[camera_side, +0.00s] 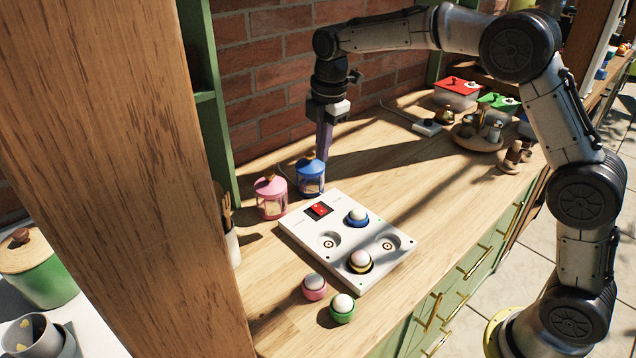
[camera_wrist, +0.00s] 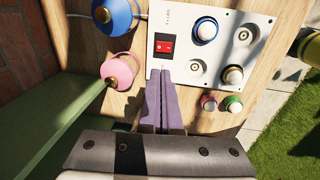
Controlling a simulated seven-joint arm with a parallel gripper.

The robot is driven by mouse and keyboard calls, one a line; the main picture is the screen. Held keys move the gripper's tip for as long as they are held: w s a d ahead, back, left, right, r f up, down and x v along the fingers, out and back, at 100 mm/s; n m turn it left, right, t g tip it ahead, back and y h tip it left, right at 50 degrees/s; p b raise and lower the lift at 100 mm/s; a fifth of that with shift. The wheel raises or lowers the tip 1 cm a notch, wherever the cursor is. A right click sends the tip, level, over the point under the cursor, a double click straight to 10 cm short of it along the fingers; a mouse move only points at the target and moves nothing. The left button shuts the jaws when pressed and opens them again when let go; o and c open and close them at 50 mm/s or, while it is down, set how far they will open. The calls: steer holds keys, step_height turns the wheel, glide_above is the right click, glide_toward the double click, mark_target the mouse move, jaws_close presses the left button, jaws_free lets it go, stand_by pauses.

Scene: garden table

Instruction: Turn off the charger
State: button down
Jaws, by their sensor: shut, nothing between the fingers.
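The charger (camera_side: 330,268) is a flat white board on the wooden counter. It also shows in the wrist view (camera_wrist: 185,70). Near its back corner is a red rocker switch (camera_side: 319,209) in a dark frame, also clear in the wrist view (camera_wrist: 166,44). Which side is pressed I cannot tell. A blue-ringed bulb (camera_side: 357,217) and a yellow-ringed bulb (camera_side: 360,261) sit in two of its round sockets; two sockets are empty. My gripper (camera_side: 323,157) is shut and empty, raised behind the charger near the blue lantern. In the wrist view its purple fingers (camera_wrist: 159,74) point toward the switch.
A blue lantern (camera_side: 310,178) and a pink lantern (camera_side: 270,197) stand behind the charger. A pink-ringed bulb (camera_side: 314,287) and a green-ringed bulb (camera_side: 342,308) lie before it. A wooden post (camera_side: 140,150) rises at left. Lidded boxes (camera_side: 458,92) and a round tray are at back right.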

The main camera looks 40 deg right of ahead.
mark_target(316, 205)
stand_by(0.3)
steer(key=f, duration=0.4)
steer(key=w+f, duration=0.1)
steer(key=f, duration=0.7)
steer(key=shift+w+f, duration=0.2)
steer(key=shift+f, duration=0.15)
steer(key=shift+w+f, duration=0.15)
steer(key=shift+f, duration=0.45)
steer(key=shift+f, duration=0.1)
